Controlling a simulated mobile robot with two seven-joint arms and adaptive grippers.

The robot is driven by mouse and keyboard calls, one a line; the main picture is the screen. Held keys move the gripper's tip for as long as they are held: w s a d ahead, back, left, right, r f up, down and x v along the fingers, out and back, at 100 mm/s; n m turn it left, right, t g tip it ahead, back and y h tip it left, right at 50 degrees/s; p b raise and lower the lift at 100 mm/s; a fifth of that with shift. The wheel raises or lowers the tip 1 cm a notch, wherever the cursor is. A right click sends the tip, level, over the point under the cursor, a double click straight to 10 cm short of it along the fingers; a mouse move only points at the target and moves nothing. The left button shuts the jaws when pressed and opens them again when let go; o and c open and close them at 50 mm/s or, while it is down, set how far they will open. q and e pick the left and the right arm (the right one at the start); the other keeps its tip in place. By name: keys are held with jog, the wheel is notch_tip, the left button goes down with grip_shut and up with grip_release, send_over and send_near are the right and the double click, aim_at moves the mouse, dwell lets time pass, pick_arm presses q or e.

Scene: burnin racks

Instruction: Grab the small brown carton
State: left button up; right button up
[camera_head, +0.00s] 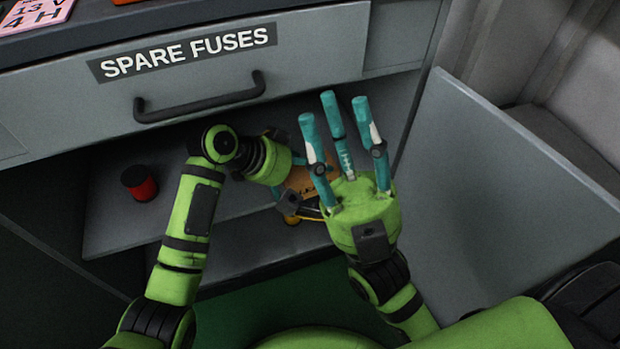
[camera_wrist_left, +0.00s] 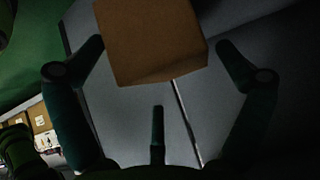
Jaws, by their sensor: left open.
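The small brown carton (camera_head: 300,181) sits on the cabinet shelf under the drawer, partly hidden behind my right gripper and left wrist in the head view. In the left wrist view the carton (camera_wrist_left: 150,40) stands between the spread dark fingers of my left gripper (camera_wrist_left: 160,62). The gripper is open, with gaps showing on both sides of the carton. In the head view most of the left gripper is hidden. My right gripper (camera_head: 335,112) is open and empty, its teal fingers pointing up in front of the carton.
A red and black cylinder (camera_head: 139,183) stands on the shelf (camera_head: 110,225) to the left. The drawer labelled SPARE FUSES (camera_head: 190,52), with a dark handle (camera_head: 200,100), is just above. A grey door panel (camera_head: 490,190) stands open to the right.

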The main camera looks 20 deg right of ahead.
pick_arm(q)
jog(key=x, duration=0.2)
jog(key=shift+d+f+b, duration=0.25)
jog(key=shift+f+b, duration=0.05)
jog(key=shift+b, duration=0.1)
jog(key=c, duration=1.2)
jog(key=shift+o, duration=0.2)
jog(key=shift+r, duration=0.1)
